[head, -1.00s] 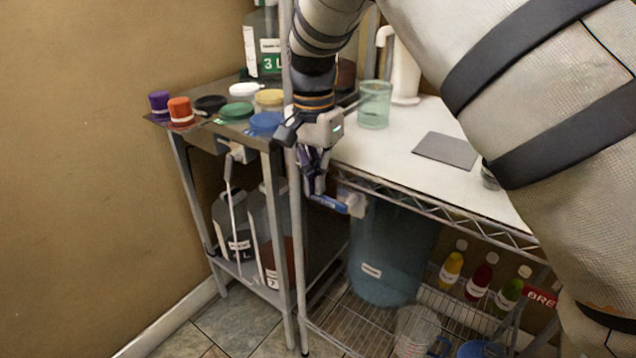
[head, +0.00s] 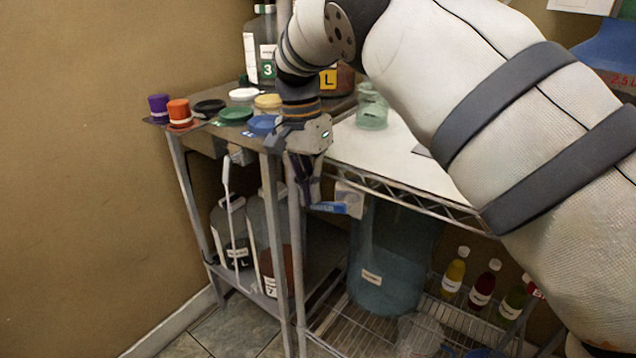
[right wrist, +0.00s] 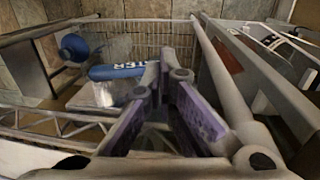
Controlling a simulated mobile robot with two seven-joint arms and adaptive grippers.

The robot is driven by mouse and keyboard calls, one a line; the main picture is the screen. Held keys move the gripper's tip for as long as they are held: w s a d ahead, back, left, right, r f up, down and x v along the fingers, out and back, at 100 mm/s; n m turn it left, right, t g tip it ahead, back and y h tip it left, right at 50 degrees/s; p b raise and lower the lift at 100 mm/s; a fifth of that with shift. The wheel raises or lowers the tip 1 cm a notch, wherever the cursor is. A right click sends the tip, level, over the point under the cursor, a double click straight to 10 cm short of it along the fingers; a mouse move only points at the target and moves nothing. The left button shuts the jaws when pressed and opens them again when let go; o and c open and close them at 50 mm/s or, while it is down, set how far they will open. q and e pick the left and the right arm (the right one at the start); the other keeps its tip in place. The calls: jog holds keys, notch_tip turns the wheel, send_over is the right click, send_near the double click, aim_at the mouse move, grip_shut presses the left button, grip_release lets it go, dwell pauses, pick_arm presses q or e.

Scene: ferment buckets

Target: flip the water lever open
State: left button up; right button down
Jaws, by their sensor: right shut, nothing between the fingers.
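The water lever (head: 330,208) is a blue bar with white lettering. It sticks out to the left from a white valve block (head: 350,198) under the front edge of the white-topped rack. In the right wrist view the lever (right wrist: 118,71) lies just left of the fingers, in front of a pale block. My right gripper (head: 304,200) points down with its purple fingers shut and empty, at the lever's free left end. In the right wrist view the fingertips (right wrist: 166,76) are close to that end. I cannot tell whether they touch. My left gripper is out of view.
A rack post (head: 293,255) stands close to the left of the gripper. A blue bucket (head: 378,265) sits below the valve. A side table with colored lids (head: 236,114) is at left, jugs beneath it. Small bottles (head: 454,274) stand on the lower shelf.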

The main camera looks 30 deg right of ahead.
jog(key=shift+w+f, duration=0.2)
jog(key=shift+f, duration=0.2)
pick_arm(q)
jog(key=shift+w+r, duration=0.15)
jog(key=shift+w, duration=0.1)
pick_arm(e)
jog(key=shift+f, duration=0.85)
jog(key=shift+r+p, duration=0.3)
jog(key=shift+r, duration=0.55)
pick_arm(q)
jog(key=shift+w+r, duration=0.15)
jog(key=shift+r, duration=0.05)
pick_arm(e)
notch_tip(320, 180, up, 8)
jog(key=shift+w+a+f, duration=0.2)
jog(key=shift+w+f, duration=0.05)
jog(key=shift+w, duration=0.15)
